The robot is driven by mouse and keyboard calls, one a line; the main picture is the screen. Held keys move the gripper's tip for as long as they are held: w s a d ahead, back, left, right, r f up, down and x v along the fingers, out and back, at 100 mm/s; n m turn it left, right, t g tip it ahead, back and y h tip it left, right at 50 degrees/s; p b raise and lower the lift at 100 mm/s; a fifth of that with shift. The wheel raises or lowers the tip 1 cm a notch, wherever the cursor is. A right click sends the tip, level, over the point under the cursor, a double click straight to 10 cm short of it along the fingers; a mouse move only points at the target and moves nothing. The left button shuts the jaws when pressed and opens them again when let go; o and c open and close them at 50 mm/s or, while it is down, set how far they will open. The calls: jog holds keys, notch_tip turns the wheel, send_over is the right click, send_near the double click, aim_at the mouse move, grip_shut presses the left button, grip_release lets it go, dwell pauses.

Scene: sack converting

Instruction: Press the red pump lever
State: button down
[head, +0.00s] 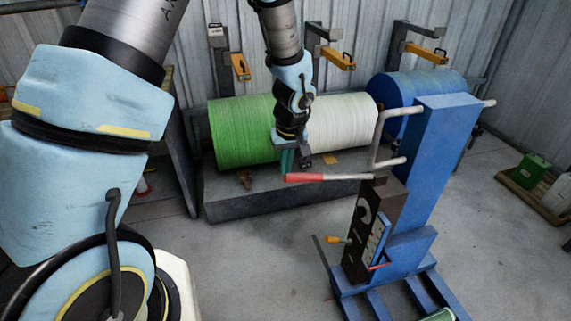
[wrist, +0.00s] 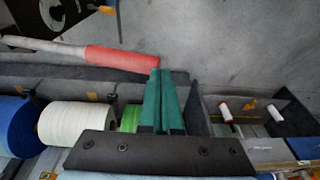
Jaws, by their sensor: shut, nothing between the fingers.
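The red pump lever (head: 305,178) is a pale rod with a red grip at its left end in the head view. It sticks out about level from the blue lifter (head: 440,150), above a dark pump unit. In the wrist view the red grip (wrist: 118,59) lies across the upper left, its end beside my fingertips. My gripper (head: 287,170) has green fingers, shut and empty, pointing down at the free end of the red grip. It also shows in the wrist view (wrist: 166,76). I cannot tell whether the fingertips touch the grip.
Green (head: 243,131), white (head: 340,120) and blue (head: 420,90) rolls lie on a grey stand behind the lever. An orange-handled part (head: 333,239) juts from the pump unit. A pallet with a green can (head: 530,172) is at right.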

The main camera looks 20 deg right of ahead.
jog(key=shift+w+f, duration=0.1)
jog(key=shift+f, duration=0.3)
